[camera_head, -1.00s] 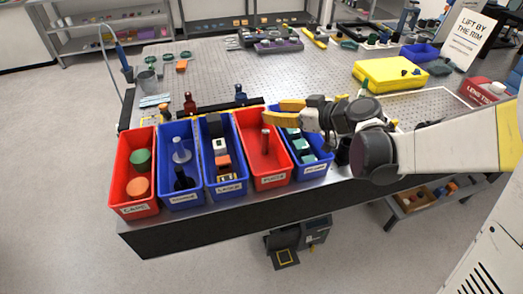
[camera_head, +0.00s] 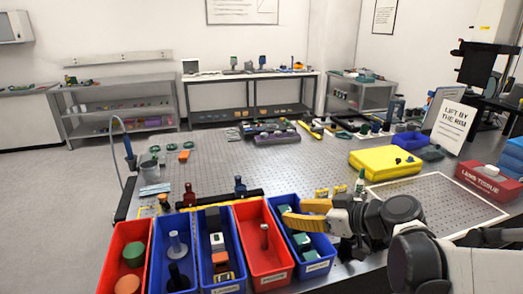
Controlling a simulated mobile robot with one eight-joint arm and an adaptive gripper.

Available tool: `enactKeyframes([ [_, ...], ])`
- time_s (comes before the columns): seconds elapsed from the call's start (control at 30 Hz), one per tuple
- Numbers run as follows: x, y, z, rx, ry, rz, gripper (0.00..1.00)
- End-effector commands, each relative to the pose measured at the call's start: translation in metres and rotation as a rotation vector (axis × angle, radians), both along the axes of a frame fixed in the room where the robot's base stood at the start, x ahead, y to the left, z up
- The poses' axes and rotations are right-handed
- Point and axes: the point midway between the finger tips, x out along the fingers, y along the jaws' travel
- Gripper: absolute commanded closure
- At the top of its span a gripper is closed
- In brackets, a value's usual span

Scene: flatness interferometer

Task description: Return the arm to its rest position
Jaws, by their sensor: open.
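My gripper (camera_head: 288,219) has yellow fingers that point left. It hangs over the rightmost blue bin (camera_head: 322,250), near its border with the red bin (camera_head: 243,232) beside it. The gripper is open, and I see nothing held in it. My grey and white arm reaches in from the lower right of the picture. The arm hides part of the table edge and the area right of the bins.
Several red and blue bins with small parts line the near table edge, including the left red bin (camera_head: 112,275). A yellow case (camera_head: 375,163), a sign (camera_head: 458,118) and a red tissue box (camera_head: 488,182) stand right. The perforated tabletop (camera_head: 290,172) has a clear middle.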

Motion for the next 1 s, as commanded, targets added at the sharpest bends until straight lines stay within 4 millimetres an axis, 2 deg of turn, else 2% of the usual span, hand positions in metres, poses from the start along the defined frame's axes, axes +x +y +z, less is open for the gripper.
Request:
enactKeyframes([
  [0.17,-0.053,-0.006,-0.011,-0.077,0.215,-0.138,0.57],
  [0.3,-0.106,-0.03,-0.023,-0.153,0.376,-0.339,0.57],
  [0.4,-0.139,-0.052,-0.03,-0.195,0.44,-0.493,0.57],
  [0.5,-0.164,-0.072,-0.033,-0.221,0.464,-0.624,0.57],
  [0.7,-0.187,-0.097,-0.036,-0.237,0.466,-0.771,0.57],
  [1.0,-0.188,-0.1,-0.035,-0.237,0.465,-0.79,0.57],
])
